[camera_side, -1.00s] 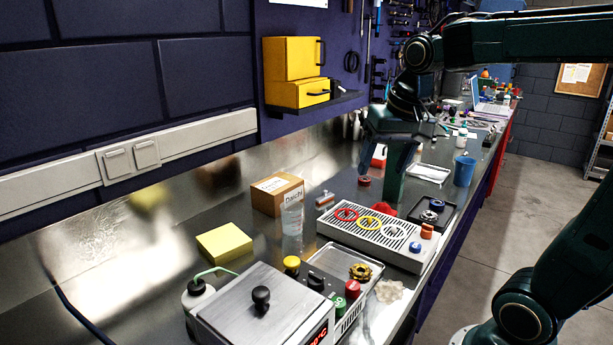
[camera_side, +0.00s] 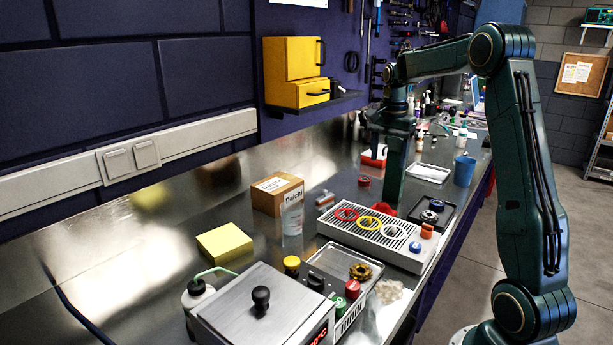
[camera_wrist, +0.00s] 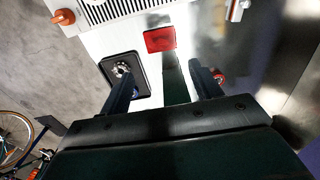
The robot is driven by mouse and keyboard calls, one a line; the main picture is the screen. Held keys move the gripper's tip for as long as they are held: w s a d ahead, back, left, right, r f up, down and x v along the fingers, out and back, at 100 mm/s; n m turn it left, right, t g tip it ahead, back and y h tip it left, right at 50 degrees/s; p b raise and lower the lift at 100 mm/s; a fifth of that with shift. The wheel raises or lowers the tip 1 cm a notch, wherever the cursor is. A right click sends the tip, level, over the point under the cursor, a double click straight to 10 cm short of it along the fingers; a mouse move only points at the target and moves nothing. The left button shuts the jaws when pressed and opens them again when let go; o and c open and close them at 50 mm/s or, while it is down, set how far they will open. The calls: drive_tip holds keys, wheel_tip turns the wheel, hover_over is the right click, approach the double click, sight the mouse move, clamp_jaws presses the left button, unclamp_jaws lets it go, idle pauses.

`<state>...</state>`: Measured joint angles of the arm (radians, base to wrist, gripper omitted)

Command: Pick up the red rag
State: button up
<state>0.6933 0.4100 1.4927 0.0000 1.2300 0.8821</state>
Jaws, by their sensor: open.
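The red rag (camera_wrist: 160,39) looks like a small square in the wrist view, lying on the steel bench beside the slotted tray. In the side view the rag (camera_side: 386,208) is a small red patch behind the tray, partly hidden. My gripper (camera_wrist: 164,72) is open and points down, its two fingers spread with nothing gripped. The rag lies ahead of the fingertips, between their lines, and apart from them. In the side view my gripper (camera_side: 392,130) is above the bench; its fingertips are hard to make out. A dark green strip, perhaps a reflection, shows below it.
The slotted tray (camera_side: 398,248) with coloured rings is close to the rag. A black tray (camera_wrist: 124,76) with a metal part lies beside the left finger. A blue cup (camera_side: 464,171) and a white tray (camera_side: 428,173) stand farther back. A cardboard box (camera_side: 277,194) is at left.

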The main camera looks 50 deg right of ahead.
drive_tip(key=shift+d+f, duration=0.3)
drive_tip(key=shift+d, duration=0.15)
hover_over(384, 204)
drive_tip(key=shift+f, duration=4.25)
drive_tip(key=shift+f, duration=0.15)
drive_tip(key=shift+f, duration=2.5)
drive_tip(key=c, duration=1)
